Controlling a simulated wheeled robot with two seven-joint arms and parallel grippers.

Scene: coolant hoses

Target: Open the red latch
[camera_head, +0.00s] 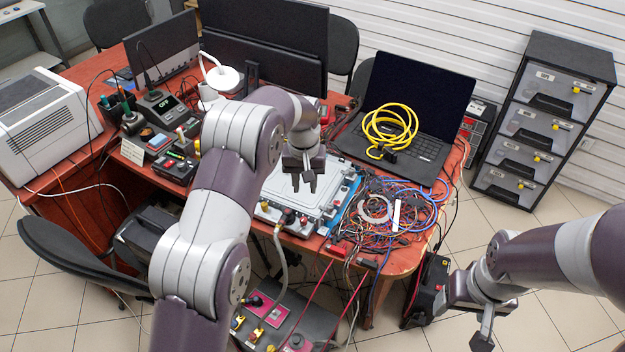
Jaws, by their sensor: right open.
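A white, blue-edged flat unit (318,190) lies near the front edge of the red-brown table, with dark fittings and a grey hose (281,255) at its front. I cannot make out a red latch on it for certain; my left arm and gripper hide part of the unit. My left gripper (304,186) hangs over the unit, fingers pointing down with a gap between them, holding nothing visible. My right gripper (481,338) is open at the lower right, out beyond the table and away from the unit.
A laptop (415,95) bearing a coiled yellow cable (389,130) stands behind tangled wires (385,212) right of the unit. Monitors (265,50) stand at the back. A box with pink panels (285,318) sits below the table's front. A drawer cabinet (545,120) stands right.

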